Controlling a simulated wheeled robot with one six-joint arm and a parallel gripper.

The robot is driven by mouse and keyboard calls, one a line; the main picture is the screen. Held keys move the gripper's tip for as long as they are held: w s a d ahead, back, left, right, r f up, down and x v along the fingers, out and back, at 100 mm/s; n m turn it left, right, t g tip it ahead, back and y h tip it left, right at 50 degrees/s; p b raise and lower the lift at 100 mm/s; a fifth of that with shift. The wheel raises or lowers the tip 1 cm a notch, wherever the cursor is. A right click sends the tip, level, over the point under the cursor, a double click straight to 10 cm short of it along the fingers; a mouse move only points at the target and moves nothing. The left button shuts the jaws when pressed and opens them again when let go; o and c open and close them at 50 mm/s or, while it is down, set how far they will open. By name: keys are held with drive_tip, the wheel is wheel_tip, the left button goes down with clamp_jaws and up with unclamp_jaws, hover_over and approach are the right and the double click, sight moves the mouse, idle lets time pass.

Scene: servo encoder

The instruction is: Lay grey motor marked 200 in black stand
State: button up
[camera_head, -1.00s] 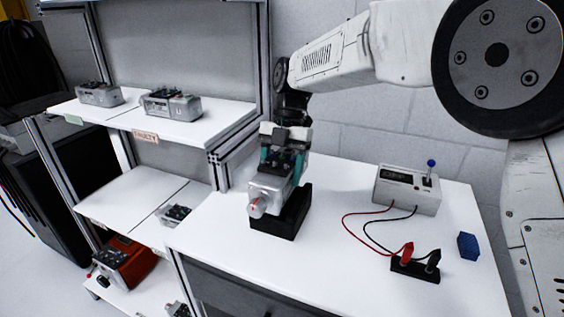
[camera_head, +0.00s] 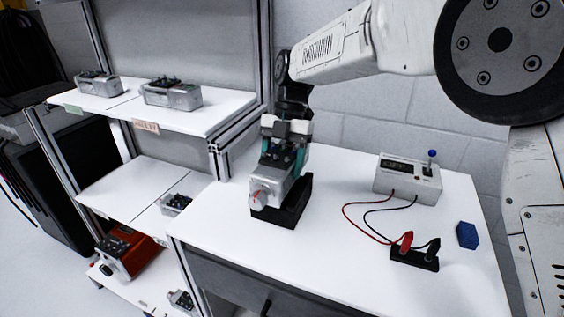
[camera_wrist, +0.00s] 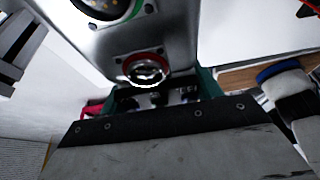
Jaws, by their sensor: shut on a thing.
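The grey motor (camera_head: 266,192) is in my gripper (camera_head: 284,158), at the black stand (camera_head: 291,207) on the white table. The motor's round shaft end faces the front left, and its body is at the stand's left side. I cannot tell whether the motor touches the stand. My gripper points down and is shut on the motor. In the wrist view the motor (camera_wrist: 130,40) fills the upper middle, with round connectors on its face, between the green-sided fingers. The number on the motor cannot be read.
A white meter box (camera_head: 408,180) with a blue-knobbed lever stands right, wired to a black terminal block (camera_head: 414,257). A blue block (camera_head: 467,235) lies near the right edge. A shelf rack (camera_head: 150,120) at left holds other grey motors (camera_head: 171,94) and a red unit (camera_head: 128,252).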

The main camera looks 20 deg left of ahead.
sight(285, 148)
drive_tip(key=shift+f, duration=1.3)
idle(0.9)
drive_tip(key=o, duration=1.5)
drive_tip(key=shift+c, duration=0.2)
drive_tip(key=shift+f, duration=0.1)
drive_tip(key=shift+v, duration=3.95)
